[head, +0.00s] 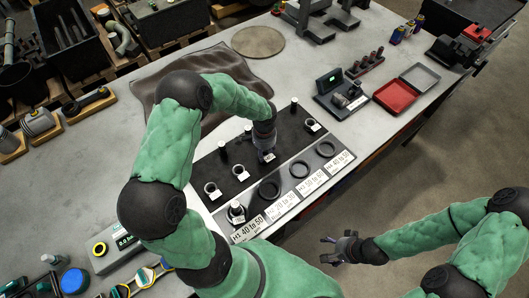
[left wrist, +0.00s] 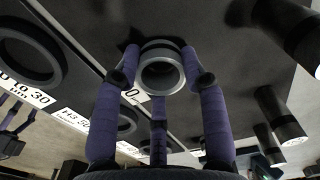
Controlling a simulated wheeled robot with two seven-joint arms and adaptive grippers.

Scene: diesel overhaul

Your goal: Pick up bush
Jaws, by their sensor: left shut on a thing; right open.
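My left gripper (head: 266,150) points down over the black board (head: 283,124) on the bench. In the left wrist view it (left wrist: 160,62) is shut on a short grey metal bush (left wrist: 160,47), with fingers on both sides and one below. In the head view the gripper mostly hides this bush. I cannot tell whether it touches the board. My right gripper (head: 338,247) is open and empty, out past the bench's front edge.
Black cylinders (left wrist: 280,115) stand close to my left gripper. A display device (head: 332,82), red tray (head: 394,96) and grey tray (head: 420,76) are to the right. Open floor (head: 420,165) lies in front.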

